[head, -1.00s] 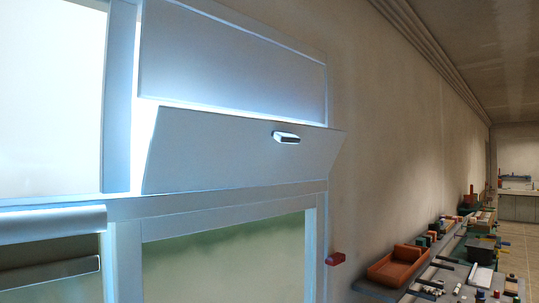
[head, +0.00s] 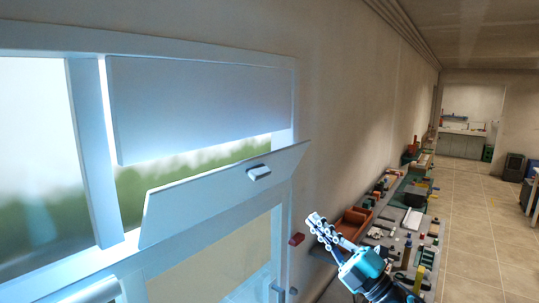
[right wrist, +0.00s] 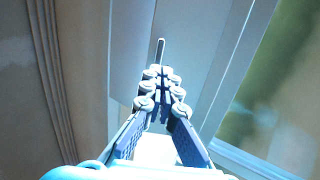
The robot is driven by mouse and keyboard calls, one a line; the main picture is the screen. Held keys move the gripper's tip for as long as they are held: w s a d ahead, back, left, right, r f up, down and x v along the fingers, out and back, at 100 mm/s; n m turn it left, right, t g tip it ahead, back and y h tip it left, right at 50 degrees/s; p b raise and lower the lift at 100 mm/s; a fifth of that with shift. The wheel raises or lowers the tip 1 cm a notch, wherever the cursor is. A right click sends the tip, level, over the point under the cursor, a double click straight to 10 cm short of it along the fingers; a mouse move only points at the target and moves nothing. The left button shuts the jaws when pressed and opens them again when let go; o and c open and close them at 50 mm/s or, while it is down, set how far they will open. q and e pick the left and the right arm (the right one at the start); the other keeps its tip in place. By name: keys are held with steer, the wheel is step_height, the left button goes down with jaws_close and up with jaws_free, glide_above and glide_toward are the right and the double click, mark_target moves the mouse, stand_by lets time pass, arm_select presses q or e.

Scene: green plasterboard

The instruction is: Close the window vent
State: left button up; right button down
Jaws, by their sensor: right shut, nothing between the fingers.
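The window vent (head: 220,194) is a pale hinged flap in the upper part of the window. It stands open, tilted out of its frame, with a bright gap and greenery showing above it. A small grey handle (head: 259,173) sits near its upper right edge. My right gripper (head: 314,220) is shut and empty, below and to the right of the flap in the head view, apart from it. In the right wrist view the shut fingertips (right wrist: 162,76) point toward a narrow upright bar (right wrist: 160,50), which looks like the handle. My left gripper is out of view.
A fixed pale panel (head: 200,102) lies above the vent. A small red block (head: 296,239) is on the wall beside the window. A cluttered workbench with an orange tray (head: 352,224) runs along the wall at right. The tiled floor (head: 480,240) is open.

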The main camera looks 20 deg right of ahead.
mark_target(264, 176)
steer(key=w+a+r+p, duration=0.1)
steer(key=w+a+r, duration=0.1)
steer(key=w, duration=0.1)
steer(key=w+a+r+n+g+y+p, duration=0.1)
steer(key=w+a+r, duration=0.1)
steer(key=w+a, duration=0.1)
steer(key=w+a+r+n+p, duration=0.1)
steer(key=w+a+r+p, duration=0.1)
steer(key=a+r, duration=0.1)
steer(key=shift+w+y, duration=0.3)
steer(key=shift+w, duration=0.1)
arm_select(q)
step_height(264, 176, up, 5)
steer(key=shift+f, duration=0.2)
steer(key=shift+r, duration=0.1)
arm_select(e)
steer(key=shift+r, duration=0.15)
